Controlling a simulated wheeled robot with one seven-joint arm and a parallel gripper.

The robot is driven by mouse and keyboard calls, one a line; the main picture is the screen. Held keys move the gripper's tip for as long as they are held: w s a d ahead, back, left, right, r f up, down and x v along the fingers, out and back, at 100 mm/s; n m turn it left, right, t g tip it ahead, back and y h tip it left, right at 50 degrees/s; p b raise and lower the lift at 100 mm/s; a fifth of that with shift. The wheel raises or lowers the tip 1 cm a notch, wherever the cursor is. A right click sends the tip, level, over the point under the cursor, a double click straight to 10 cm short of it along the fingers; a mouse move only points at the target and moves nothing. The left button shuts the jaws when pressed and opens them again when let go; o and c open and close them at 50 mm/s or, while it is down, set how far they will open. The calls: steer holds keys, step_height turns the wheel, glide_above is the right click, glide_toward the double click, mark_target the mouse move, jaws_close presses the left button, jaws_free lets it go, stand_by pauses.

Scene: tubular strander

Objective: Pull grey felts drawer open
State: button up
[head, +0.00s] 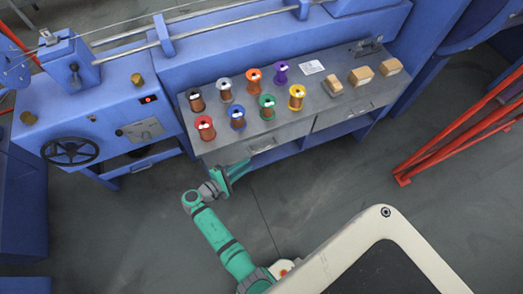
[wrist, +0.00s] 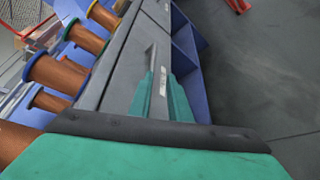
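The grey bench has a left drawer (head: 263,148) and a right drawer (head: 360,110) in its front. Both drawers look shut. My gripper (head: 243,167) is at the front of the left drawer, low and near its left end. In the wrist view my gripper's two green fingers (wrist: 161,97) are apart, with a white label (wrist: 163,82) showing between them on the grey drawer front. A dark handle (wrist: 151,58) runs behind the left fingertip; contact cannot be told. The label's words are too small to read, so which drawer is the felts one cannot be told.
Several coloured wire spools (head: 238,117) stand on the grey bench top (head: 300,115), with wooden blocks (head: 361,76) at its right. A handwheel (head: 70,151) is on the blue machine at left. Red bars (head: 460,130) stand at right. The floor before the bench is clear.

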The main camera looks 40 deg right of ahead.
mark_target(262, 151)
steer(key=shift+h, duration=0.4)
steer(key=x, duration=0.6)
steer(key=w+r+x, duration=0.1)
steer(key=x, duration=0.3)
steer(key=shift+s+d, duration=0.25)
steer(key=shift+d, duration=0.05)
jaws_close()
